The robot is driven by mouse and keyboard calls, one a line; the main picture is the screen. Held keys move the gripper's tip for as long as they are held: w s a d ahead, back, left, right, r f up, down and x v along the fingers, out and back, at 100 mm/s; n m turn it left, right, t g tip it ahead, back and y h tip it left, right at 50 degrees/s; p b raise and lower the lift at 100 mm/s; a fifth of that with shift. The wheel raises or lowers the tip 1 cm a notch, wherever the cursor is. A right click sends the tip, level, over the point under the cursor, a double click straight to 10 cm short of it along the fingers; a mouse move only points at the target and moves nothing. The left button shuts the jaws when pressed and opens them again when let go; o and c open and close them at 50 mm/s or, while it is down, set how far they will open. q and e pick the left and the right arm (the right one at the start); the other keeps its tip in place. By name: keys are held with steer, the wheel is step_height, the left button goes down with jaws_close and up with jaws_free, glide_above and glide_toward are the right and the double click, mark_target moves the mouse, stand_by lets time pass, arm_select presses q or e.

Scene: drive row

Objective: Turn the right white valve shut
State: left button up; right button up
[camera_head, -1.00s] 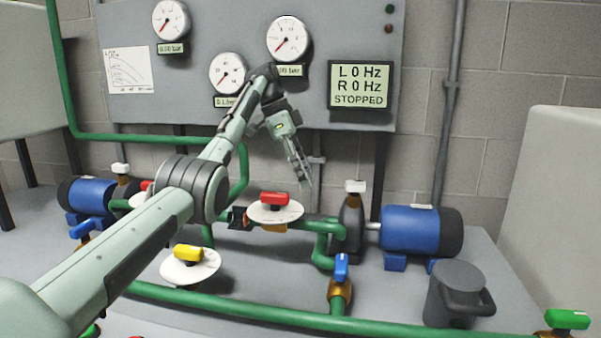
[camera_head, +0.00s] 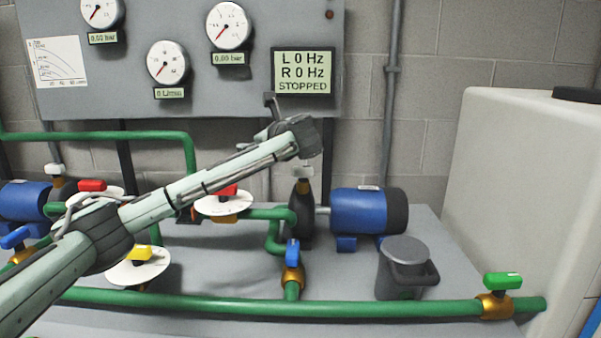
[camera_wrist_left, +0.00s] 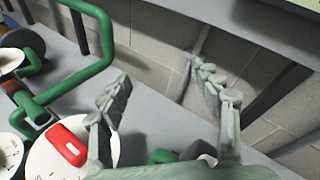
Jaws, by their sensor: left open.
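The right white valve (camera_head: 302,172) is a small white handle on top of the dark pump beside the right blue motor. It shows just below my left wrist in the head view. I cannot make it out in the left wrist view. My left gripper (camera_wrist_left: 160,78) is open, its two fingers apart with nothing seen between them. In the head view its fingers are mostly hidden behind the wrist, so I cannot tell its exact distance from the valve. The other white valve (camera_head: 55,170) is at the far left. My right gripper is not in view.
A red handle (camera_wrist_left: 68,145) on a white disc is beside the left finger. Yellow (camera_head: 138,253), blue (camera_head: 292,252) and green (camera_head: 502,280) handles sit along the front pipe (camera_head: 390,305). The gauge panel display (camera_head: 304,73) reads STOPPED. A grey can (camera_head: 402,270) stands right.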

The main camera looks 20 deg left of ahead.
mark_target(303, 173)
arm_select(q)
steer(key=s+d+f+m+t+h, duration=0.2)
steer(key=s+d+f+m+t, duration=0.15)
steer(key=d, duration=0.35)
steer(key=s+d+f+m+t+h, duration=0.2)
steer(key=d+f+m+t, duration=0.15)
steer(key=d+m, duration=0.2)
steer(key=shift+g, duration=0.4)
steer(key=x, duration=0.6)
steer(key=shift+w+d+f+p, duration=0.2)
steer(key=shift+w+d+p, duration=0.1)
steer(key=shift+w+d, duration=0.05)
steer(key=shift+w+a, duration=0.2)
steer(key=shift+w, duration=0.3)
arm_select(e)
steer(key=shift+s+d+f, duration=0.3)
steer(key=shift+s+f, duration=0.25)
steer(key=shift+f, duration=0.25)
